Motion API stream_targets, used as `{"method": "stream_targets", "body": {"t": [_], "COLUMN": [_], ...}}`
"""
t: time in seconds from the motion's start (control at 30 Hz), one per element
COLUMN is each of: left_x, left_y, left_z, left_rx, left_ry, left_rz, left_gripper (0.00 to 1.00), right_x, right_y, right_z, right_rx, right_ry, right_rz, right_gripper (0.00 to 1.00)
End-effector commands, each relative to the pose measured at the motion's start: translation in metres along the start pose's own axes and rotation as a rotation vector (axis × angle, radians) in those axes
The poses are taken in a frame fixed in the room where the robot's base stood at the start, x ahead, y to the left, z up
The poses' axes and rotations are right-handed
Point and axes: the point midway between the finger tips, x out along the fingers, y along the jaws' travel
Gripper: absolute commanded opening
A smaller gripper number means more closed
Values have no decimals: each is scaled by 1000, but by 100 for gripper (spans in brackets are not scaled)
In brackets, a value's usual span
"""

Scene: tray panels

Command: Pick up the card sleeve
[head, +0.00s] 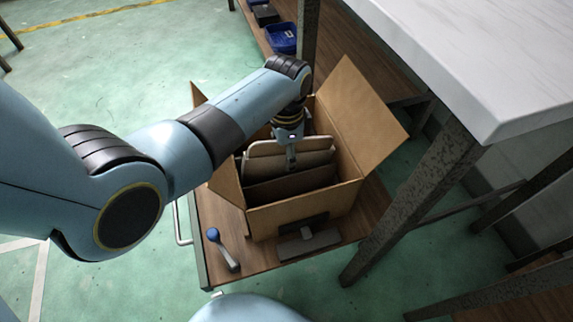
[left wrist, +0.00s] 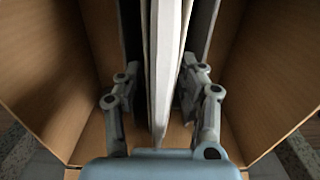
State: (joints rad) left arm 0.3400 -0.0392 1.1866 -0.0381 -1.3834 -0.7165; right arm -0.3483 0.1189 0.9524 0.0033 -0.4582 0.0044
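An open cardboard box (head: 301,217) holds upright pale panels (head: 262,150) with rounded corners and a brown divider or panel (head: 290,185) in front of them. I cannot tell for certain which of these is the card sleeve. My left gripper (head: 291,158) reaches down into the box at the panels. In the left wrist view its open fingers (left wrist: 160,90) stand on either side of pale upright panels (left wrist: 164,70), with a small gap visible at the left. Dark strips flank the panels there. The panels' lower parts are hidden. My right gripper is in neither view.
The box stands on a wooden shelf (head: 262,257) with raised flaps (head: 357,110) at its sides. A blue-headed tool (head: 222,250) and a dark flat object (head: 309,243) lie before it. A white tabletop (head: 480,55) and its metal leg (head: 415,200) are at right. A blue bin (head: 283,38) stands behind.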

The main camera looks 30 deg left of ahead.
Motion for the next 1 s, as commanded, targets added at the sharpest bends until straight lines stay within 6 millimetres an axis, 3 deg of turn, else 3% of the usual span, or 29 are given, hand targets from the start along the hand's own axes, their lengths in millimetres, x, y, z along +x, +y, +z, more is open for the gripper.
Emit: {"method": "stream_targets", "body": {"t": [0.03, 0.27, 0.57, 0.67, 0.77, 1.0], "left_x": [0, 0, -2, -12, -30, -82], "left_y": [0, 0, 0, 0, -1, -1], "left_z": [0, 0, 0, -1, -1, -2], "left_rx": [0, 0, 0, 0, 0, 0], "left_ry": [0, 0, 0, 2, 4, 5], "left_rz": [0, 0, 0, -2, -3, -4], "left_gripper": [30, 0, 0, 0, 0, 0], "right_x": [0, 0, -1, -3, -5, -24], "right_y": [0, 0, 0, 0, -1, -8], "right_z": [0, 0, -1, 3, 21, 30], "right_rx": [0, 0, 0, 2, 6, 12], "right_ry": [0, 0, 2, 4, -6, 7], "right_rz": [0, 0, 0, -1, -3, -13], "right_gripper": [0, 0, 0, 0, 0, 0]}}
